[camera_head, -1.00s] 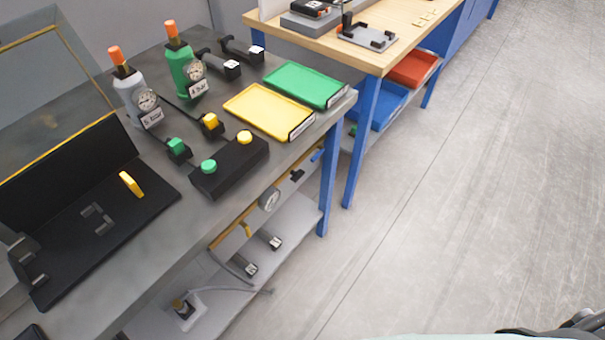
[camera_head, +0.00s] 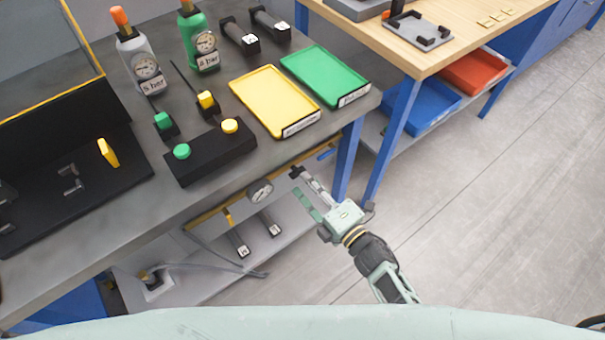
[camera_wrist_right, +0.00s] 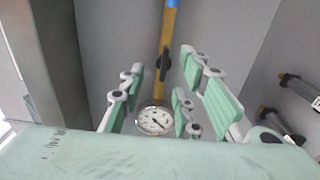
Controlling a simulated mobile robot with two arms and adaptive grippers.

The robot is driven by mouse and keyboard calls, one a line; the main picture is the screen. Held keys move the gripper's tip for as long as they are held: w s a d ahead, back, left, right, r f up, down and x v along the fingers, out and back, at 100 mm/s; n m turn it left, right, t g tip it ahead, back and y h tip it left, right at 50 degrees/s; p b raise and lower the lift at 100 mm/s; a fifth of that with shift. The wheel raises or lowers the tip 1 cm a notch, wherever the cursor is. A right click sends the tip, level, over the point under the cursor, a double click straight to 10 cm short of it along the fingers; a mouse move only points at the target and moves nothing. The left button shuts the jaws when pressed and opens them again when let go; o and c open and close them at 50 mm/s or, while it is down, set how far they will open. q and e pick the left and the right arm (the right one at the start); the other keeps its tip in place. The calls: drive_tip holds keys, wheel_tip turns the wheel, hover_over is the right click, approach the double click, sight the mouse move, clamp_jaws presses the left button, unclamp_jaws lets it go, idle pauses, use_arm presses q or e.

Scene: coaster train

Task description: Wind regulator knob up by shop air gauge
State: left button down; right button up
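The shop air gauge (camera_head: 261,191) is a round white dial under the front edge of the grey bench, on a yellow pipe. It also shows in the right wrist view (camera_wrist_right: 155,120). A black knob-like part (camera_wrist_right: 164,66) sits on the same pipe, apart from the gauge; I take it for the regulator knob. In the head view the knob is beside the fingertips and hard to separate from them. My right gripper (camera_head: 300,183) is open, its pale green fingers reaching toward the pipe. In the wrist view the knob shows between the spread fingers (camera_wrist_right: 163,78), with nothing gripped. My left gripper is out of view.
The bench top above holds a black button box (camera_head: 208,153), a yellow tray (camera_head: 262,92), a green tray (camera_head: 322,75) and bottles with gauges. A lower shelf (camera_head: 205,287) holds hoses and black-handled items. Blue table legs (camera_head: 350,150) stand right of the gripper. The floor is clear.

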sight(298, 172)
drive_tip(key=x, duration=0.2)
drive_tip(key=shift+w, duration=0.35)
drive_tip(key=shift+w+a, duration=0.2)
drive_tip(key=shift+w, duration=0.05)
drive_tip(key=shift+w+a+f, duration=0.1)
drive_tip(key=shift+w+a, duration=0.05)
drive_tip(key=c, duration=0.5)
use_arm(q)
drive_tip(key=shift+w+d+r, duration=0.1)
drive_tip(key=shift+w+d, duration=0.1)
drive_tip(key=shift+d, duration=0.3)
use_arm(e)
clamp_jaws()
